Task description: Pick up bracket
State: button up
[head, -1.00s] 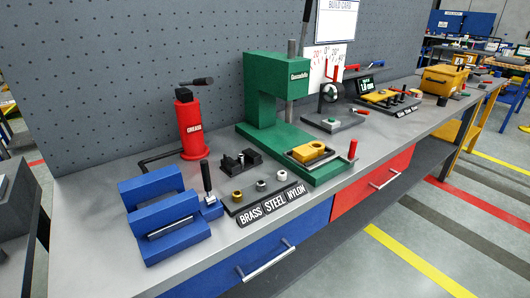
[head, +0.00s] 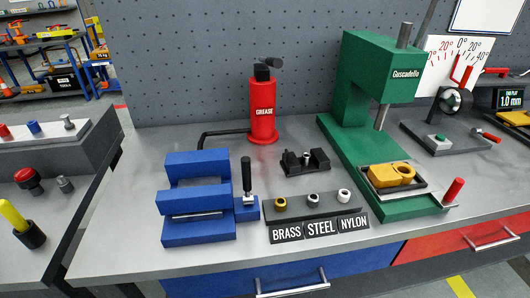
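A yellow part with a round hole, which looks like the bracket (head: 390,175), lies in a dark-rimmed tray (head: 421,188) on the base of the green press (head: 362,150). The press column stands behind it, and a red-knobbed handle (head: 453,191) is at its right. My gripper is not in view.
A blue vise-like fixture (head: 197,232) stands at the bench's left front. Bushings sit on a dark block (head: 318,207) behind BRASS, STEEL and NYLON labels. A red grease can (head: 263,112) stands behind. Bare bench (head: 115,235) shows at the left.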

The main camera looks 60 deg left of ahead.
aim_at(317, 161)
jog(key=u, duration=1.05)
jog(key=i, duration=0.9)
jog(key=u, duration=0.9)
